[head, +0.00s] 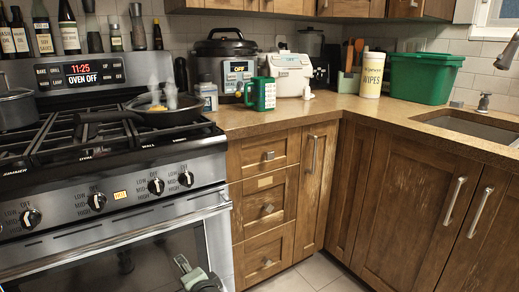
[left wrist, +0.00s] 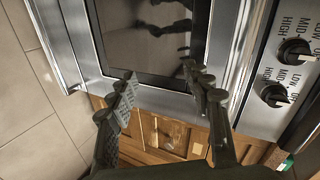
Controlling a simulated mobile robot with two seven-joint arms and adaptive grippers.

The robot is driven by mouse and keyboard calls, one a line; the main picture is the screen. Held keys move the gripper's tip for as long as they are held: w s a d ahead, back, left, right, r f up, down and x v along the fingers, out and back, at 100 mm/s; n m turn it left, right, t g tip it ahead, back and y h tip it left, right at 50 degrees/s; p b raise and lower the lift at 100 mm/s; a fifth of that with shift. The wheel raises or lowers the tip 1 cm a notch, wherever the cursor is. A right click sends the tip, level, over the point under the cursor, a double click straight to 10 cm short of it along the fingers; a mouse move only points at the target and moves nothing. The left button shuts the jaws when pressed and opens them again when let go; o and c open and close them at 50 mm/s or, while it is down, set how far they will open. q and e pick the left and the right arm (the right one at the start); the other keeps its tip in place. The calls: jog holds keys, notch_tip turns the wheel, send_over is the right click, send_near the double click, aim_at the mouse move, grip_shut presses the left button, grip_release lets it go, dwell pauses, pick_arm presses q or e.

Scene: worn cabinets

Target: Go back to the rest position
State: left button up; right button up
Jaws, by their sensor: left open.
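In the left wrist view my left gripper (left wrist: 158,72) is open, its two dark fingers spread wide with nothing between them. Beyond the fingers are the oven door (left wrist: 145,40) and the wooden drawer fronts (left wrist: 165,133). The dark glass shows a reflection. In the head view a grey-green and dark part at the bottom edge, in front of the oven, looks like part of my left arm, but its fingers cannot be made out there. My right gripper is in neither view.
The stove (head: 100,150) stands at left with a steaming pan (head: 160,112) on it. The counter (head: 290,112) holds a green mug (head: 262,94), a multicooker (head: 222,62) and a green bin (head: 425,78). The oven handle (head: 150,230) and cabinet handles stick out. Some tiled floor (head: 315,272) is clear.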

pick_arm(q)
jog(key=s+a+f+n+g+h, duration=0.2)
jog(key=s+f, duration=0.5)
jog(key=s, duration=0.3)
jog(key=s+a+f+n+g+h, duration=0.1)
jog(key=s+f+n+g+h, duration=0.1)
jog(key=s+f, duration=0.6)
jog(key=s+a+f+n+g+h, duration=0.2)
jog(key=s+f, duration=0.5)
jog(key=s, duration=0.5)
jog(key=shift+a+f+n+g, duration=0.2)
jog(key=shift+a+n+g, duration=0.15)
jog(key=shift+n+g, duration=0.4)
